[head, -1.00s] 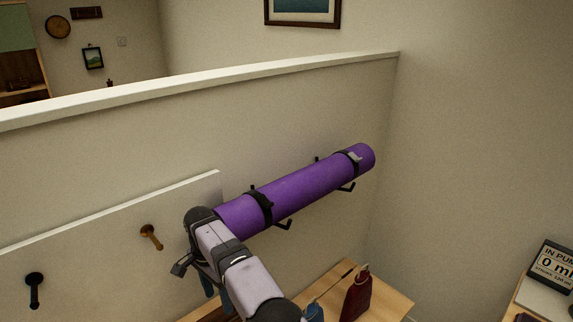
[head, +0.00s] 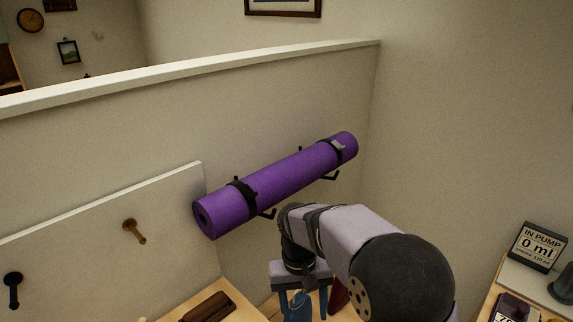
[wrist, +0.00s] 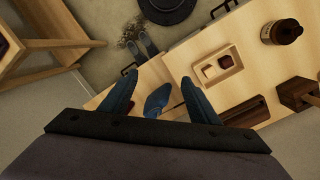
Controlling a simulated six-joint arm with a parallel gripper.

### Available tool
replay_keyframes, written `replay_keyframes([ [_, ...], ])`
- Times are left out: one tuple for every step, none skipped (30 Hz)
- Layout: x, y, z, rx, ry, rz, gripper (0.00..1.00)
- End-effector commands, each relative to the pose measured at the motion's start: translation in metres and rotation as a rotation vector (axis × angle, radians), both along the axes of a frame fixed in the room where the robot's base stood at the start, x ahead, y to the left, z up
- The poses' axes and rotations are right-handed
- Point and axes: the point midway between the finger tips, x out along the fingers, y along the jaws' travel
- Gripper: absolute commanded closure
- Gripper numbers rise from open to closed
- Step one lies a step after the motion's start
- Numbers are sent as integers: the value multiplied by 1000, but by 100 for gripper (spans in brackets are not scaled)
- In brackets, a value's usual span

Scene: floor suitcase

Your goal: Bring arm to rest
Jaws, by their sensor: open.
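My gripper (wrist: 158,92) is open in the wrist view, with its two blue fingers spread apart and pointing down over a light wooden surface (wrist: 175,70). A small blue thing (wrist: 156,101) shows between the fingers, lower down; I cannot tell its distance. In the head view my gripper (head: 300,300) hangs below my bent wrist at the bottom middle, partly cut off by the frame edge. My arm reaches in from the lower right.
A purple rolled mat (head: 280,184) rests on wall hooks behind my arm. Wall pegs (head: 133,231) stick out at left. A sign (head: 538,246) stands at right. The wrist view shows a small tray (wrist: 217,67), a brown jar (wrist: 281,32) and a wooden stool (wrist: 60,45).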

Motion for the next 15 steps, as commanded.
replay_keyframes([
  [-13,-17,4,12,-8,-13,44],
  [-20,-25,5,20,-12,-17,44],
  [-31,-36,5,29,-19,-21,44],
  [-38,-43,5,36,-26,-24,44],
  [-47,-51,4,43,-32,-29,44],
  [-58,-60,4,50,-40,-32,44],
  [-67,-66,3,55,-46,-36,44],
  [-75,-72,2,60,-52,-38,44],
  [-86,-79,0,66,-61,-42,44],
  [-94,-83,-1,69,-65,-46,44],
  [-101,-87,-3,74,-70,-48,44],
  [-110,-92,-4,78,-77,-52,44],
  [-117,-95,-6,80,-81,-54,44],
  [-123,-97,-7,82,-85,-56,44],
  [-130,-100,-9,84,-89,-58,44],
])
